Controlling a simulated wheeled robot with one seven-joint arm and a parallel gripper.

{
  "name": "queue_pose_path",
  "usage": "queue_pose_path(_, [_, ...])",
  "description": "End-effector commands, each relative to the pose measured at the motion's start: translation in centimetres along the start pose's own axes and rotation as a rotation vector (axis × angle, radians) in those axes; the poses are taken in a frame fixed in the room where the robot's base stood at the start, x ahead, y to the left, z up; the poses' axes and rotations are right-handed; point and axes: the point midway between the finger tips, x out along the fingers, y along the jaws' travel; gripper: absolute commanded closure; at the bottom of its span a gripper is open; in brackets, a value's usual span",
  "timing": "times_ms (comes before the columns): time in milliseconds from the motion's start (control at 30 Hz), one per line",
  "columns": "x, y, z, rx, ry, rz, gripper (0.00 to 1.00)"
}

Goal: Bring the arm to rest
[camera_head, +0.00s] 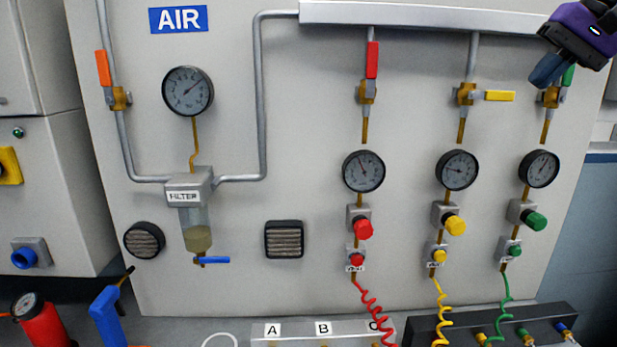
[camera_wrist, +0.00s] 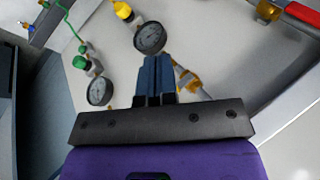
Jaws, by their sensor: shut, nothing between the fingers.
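My gripper (camera_head: 546,70) is at the upper right of the head view, in front of the panel near the green-handled valve (camera_head: 568,75), which it partly hides. Its blue fingers are together with nothing between them. In the wrist view the closed fingers (camera_wrist: 156,75) point at the panel, beside a gauge (camera_wrist: 150,38) and a brass valve (camera_wrist: 188,80). I cannot tell the gap to the panel. Part of the purple gripper body shows in both views.
The grey panel (camera_head: 320,110) carries a red upright valve handle (camera_head: 372,60), a yellow sideways handle (camera_head: 499,96), several gauges and a filter (camera_head: 190,190). Coiled red, yellow and green hoses hang to the bench. A blue tool (camera_head: 107,315) and a red device (camera_head: 40,322) are at lower left.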

Motion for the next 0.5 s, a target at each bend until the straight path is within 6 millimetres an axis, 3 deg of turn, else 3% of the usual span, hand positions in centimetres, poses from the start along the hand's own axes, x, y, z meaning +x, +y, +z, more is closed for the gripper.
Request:
queue_pose_path(33, [0.9,-0.2,2.2,-0.023,0.007,0.032,1.00])
queue_pose_path(233, [4.6,1.3,9.8,-0.119,0.050,0.173,1.00])
queue_pose_path(500, [9.4,5.3,18.9,-0.304,0.131,0.336,1.00])
